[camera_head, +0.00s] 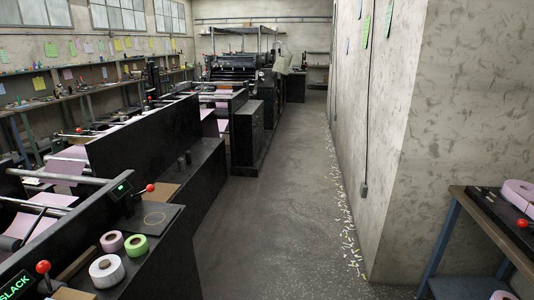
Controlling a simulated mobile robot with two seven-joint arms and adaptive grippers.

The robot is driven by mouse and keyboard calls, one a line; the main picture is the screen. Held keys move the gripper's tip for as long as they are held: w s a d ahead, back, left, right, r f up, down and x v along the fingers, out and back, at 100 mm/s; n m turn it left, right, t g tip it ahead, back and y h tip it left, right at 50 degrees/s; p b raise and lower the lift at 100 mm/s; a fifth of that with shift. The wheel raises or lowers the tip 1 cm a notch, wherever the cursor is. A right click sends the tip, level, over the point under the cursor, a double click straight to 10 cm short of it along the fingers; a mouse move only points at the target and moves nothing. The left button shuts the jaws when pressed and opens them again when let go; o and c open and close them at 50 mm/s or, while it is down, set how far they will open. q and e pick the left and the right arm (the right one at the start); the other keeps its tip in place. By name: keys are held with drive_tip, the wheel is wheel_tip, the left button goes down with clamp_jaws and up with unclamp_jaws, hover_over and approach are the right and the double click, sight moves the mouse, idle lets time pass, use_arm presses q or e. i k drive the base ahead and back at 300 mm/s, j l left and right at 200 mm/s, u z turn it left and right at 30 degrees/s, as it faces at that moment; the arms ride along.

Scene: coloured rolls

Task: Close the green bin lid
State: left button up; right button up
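No green bin and no lid show in the head camera view. Neither of my grippers is in view, and no part of my arms shows.
A dark machine (150,150) fills the left side. White (94,271), pink (103,241) and green (126,245) rolls lie on its near end. A bench (455,222) with a pink roll (518,192) stands at right. The aisle floor (265,215) is clear, with scraps along the wall (400,150).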

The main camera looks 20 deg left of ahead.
sight(58, 146)
drive_tip(key=i+j+u, duration=0.2)
drive_tip(key=i, duration=1.4)
drive_tip(key=i+l+u, duration=0.15)
drive_tip(key=i+l, duration=0.15)
drive_tip(key=i, duration=1.3)
drive_tip(key=i+j+u, duration=0.1)
drive_tip(key=i+u, duration=0.6)
drive_tip(key=i, duration=0.15)
drive_tip(key=i+l+u, duration=0.2)
drive_tip(key=i+u, duration=0.2)
drive_tip(key=i+j+u, duration=0.1)
drive_tip(key=i+u, duration=0.2)
drive_tip(key=u, duration=0.15)
drive_tip(key=i+u, duration=0.35)
drive_tip(key=u, duration=0.15)
drive_tip(key=i+l+u, duration=0.1)
drive_tip(key=i+u, duration=0.2)
drive_tip(key=u, duration=0.15)
drive_tip(key=i+j+z, duration=0.1)
drive_tip(key=i+z, duration=0.2)
drive_tip(key=i+j+z, duration=0.25)
drive_tip(key=i+z, duration=0.1)
drive_tip(key=z, duration=5.25)
